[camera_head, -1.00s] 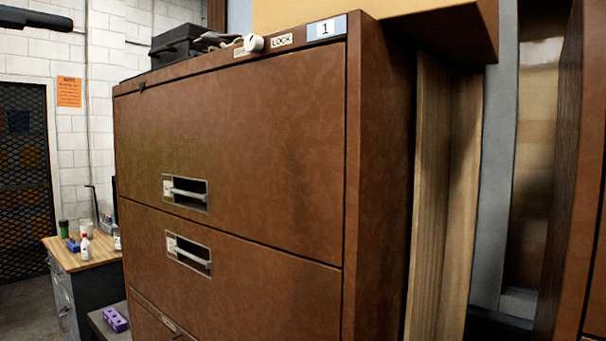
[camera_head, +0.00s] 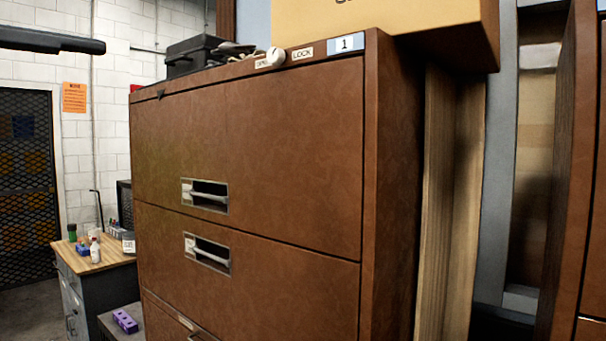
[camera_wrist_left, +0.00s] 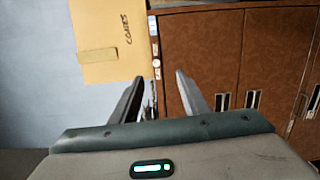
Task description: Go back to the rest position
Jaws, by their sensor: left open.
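My left gripper (camera_wrist_left: 160,77) shows in the left wrist view. Its two fingers are apart, with nothing held between them. Beyond the fingertips is the brown drawer cabinet (camera_wrist_left: 218,45), which appears sideways there. The same cabinet (camera_head: 280,150) fills the middle of the head view, with its visible drawers shut. A white knob (camera_head: 276,56) sits at its top edge, between small labels, one reading LOCK. A label with the number 1 (camera_head: 346,43) is to the right. Neither gripper can be made out in the head view.
A cardboard box (camera_head: 400,25) and a black case (camera_head: 190,55) sit on top of the cabinet. A wood-topped workbench (camera_head: 95,262) with bottles stands at left. A purple holder (camera_head: 125,321) lies lower. A second brown cabinet (camera_head: 580,180) stands at right. Floor shows at far left.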

